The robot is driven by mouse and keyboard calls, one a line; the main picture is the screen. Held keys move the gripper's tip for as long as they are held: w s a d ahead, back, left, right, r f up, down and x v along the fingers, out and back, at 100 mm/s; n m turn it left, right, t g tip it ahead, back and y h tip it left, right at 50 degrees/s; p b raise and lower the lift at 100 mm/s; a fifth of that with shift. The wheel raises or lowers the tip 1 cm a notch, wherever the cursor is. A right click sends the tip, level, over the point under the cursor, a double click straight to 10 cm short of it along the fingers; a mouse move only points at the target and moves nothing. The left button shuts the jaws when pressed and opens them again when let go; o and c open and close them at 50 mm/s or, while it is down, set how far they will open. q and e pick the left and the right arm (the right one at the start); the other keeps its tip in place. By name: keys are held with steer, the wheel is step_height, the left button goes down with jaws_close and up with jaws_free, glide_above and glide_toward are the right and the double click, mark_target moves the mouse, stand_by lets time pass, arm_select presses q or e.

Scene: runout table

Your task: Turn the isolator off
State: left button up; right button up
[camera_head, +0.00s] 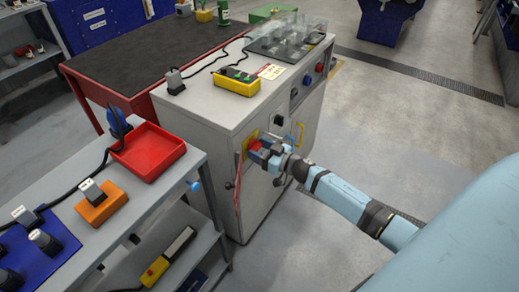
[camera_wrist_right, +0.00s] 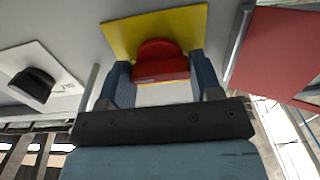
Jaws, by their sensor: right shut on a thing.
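The isolator is a red rotary handle (camera_wrist_right: 160,62) on a square yellow plate (camera_wrist_right: 118,38), fixed to the front of the grey cabinet (camera_head: 182,112). In the head view the yellow plate (camera_head: 249,138) shows only in part behind my gripper. My right gripper (camera_head: 257,147) is at the isolator, and in the right wrist view its two blue fingers (camera_wrist_right: 163,72) stand on either side of the red handle, shut on it. My left gripper is not in view.
A black switch on a white plate (camera_wrist_right: 63,85) is beside the isolator. A yellow handle (camera_head: 299,133) is on the cabinet front. A grey bench with a red tray (camera_head: 150,168) and an orange box (camera_head: 101,203) stands left. Floor at right is clear.

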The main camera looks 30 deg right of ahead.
steer(key=shift+n, duration=0.3)
steer(key=n+p, duration=0.1)
steer(key=n, duration=0.2)
steer(key=shift+n, duration=0.3)
steer(key=n, duration=0.4)
steer(key=shift+n, duration=0.3)
steer(key=n, duration=0.4)
steer(key=shift+f+n+b, duration=0.1)
steer(key=shift+n+b, duration=0.2)
steer(key=shift+b, duration=0.1)
steer(key=shift+n+b, duration=0.55)
steer(key=shift+n, duration=1.55)
steer(key=o, duration=0.9)
